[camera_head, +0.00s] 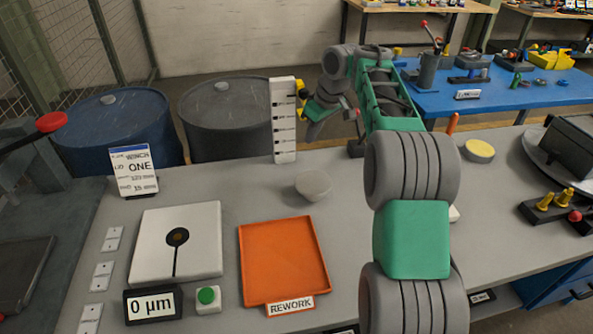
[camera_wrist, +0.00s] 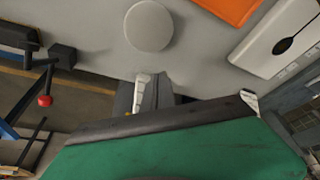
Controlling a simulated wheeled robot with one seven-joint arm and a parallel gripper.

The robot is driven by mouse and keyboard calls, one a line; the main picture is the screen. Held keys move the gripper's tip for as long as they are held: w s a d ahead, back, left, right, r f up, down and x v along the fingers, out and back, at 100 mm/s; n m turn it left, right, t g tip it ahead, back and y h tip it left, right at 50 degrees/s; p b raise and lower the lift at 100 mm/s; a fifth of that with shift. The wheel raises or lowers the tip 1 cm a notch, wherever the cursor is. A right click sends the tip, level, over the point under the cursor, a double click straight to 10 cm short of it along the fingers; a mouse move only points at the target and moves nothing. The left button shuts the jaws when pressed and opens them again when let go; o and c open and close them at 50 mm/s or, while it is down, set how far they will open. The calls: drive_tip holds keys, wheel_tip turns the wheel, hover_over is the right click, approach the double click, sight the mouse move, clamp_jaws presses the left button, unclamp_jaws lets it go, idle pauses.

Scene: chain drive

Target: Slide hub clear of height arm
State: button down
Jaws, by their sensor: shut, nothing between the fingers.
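A light grey rounded disc (camera_head: 313,187), which may be the hub, lies on the grey bench. It also shows in the wrist view (camera_wrist: 149,26), with nothing touching it. A white upright post with dark marks (camera_head: 285,135) stands behind and left of it at the bench's back edge; it may carry the height arm. Small yellow parts (camera_head: 301,87) show beside the post's top. My gripper (camera_head: 312,127) hangs just right of the post, above and behind the disc. It is shut and empty. Its fingertips are hard to make out in the wrist view.
An orange rework tray (camera_head: 283,262) and a white plate with a black-and-brown dial (camera_head: 200,225) lie in front. A winch card (camera_head: 134,171) stands at left. Two drums (camera_head: 225,115) stand behind the bench. Bare bench surrounds the disc.

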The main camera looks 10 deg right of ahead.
drive_tip(key=x, duration=1.7)
drive_tip(key=shift+w+a, duration=0.1)
